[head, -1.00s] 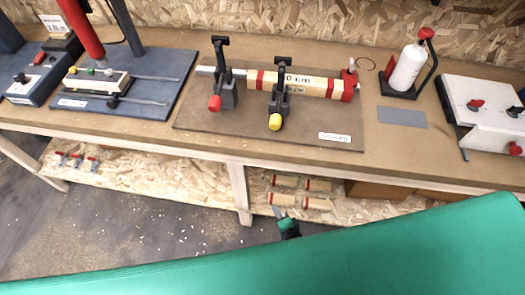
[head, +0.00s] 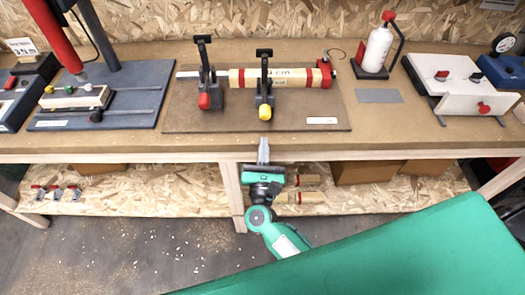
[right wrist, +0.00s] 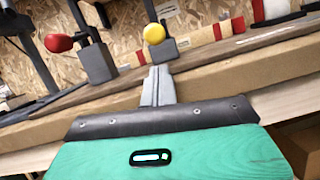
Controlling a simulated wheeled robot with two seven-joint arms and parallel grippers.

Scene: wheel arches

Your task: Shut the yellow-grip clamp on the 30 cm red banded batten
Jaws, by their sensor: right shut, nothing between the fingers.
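The yellow-grip clamp (head: 265,88) stands on the brown board of the bench, over the middle of the red banded batten (head: 295,77). Its black lever points up and its yellow grip (head: 265,112) sticks out to the front. The batten lies level, with printed cm lettering partly hidden behind the clamp. My right gripper (head: 264,145) is shut and empty at the bench's front edge, just below the yellow grip and apart from it. In the right wrist view the yellow grip (right wrist: 154,34) is just beyond the fingertips. My left gripper is out of view.
A red-grip clamp (head: 205,82) stands left of the yellow one, lever up. A blue plate fixture (head: 115,95) is farther left. A white bottle (head: 378,48) and a white panel fixture (head: 462,85) stand to the right. Several short battens lie on the lower shelf.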

